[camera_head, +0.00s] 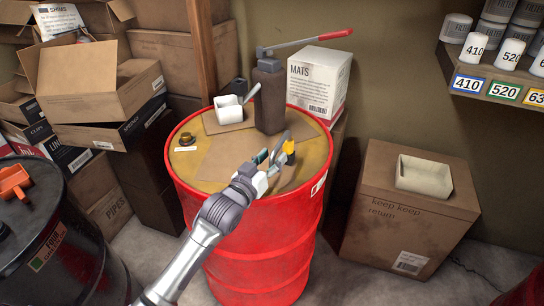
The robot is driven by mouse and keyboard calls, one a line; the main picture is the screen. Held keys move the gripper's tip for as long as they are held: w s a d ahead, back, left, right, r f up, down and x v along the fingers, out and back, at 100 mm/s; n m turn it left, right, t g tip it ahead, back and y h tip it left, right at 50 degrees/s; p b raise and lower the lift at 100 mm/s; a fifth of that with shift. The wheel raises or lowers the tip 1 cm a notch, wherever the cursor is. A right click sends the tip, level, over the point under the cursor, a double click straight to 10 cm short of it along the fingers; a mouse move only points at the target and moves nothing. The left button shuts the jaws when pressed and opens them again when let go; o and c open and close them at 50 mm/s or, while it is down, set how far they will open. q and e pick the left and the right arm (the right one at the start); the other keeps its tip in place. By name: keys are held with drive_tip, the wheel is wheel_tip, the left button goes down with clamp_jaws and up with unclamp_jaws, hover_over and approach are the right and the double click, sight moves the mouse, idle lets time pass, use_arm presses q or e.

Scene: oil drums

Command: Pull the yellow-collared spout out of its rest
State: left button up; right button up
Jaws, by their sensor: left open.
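The spout's yellow collar (289,147) shows on top of the red drum (262,250), near its right rim. A dark part sits just below the collar; I cannot tell spout from rest there. My left gripper (275,160) is open, just left of and in front of the collar, and its arm comes in from the lower left. A slim grey piece rises beside the collar; I cannot tell whether it is a finger or the spout's tube. The gripper hides part of this spot, so contact is unclear. My right gripper is not in view.
A dark can with a red-handled lever (269,98) stands behind on the drum, beside a white tub (228,108). A brass cap (186,138) lies at the left. A MATS box (318,80) stands behind. A carton with a white tray (424,176) is at right.

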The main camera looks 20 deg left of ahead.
use_arm(q)
drive_tip(key=shift+w+d, duration=0.1)
drive_tip(key=shift+w, duration=0.15)
clamp_jaws()
idle(0.4)
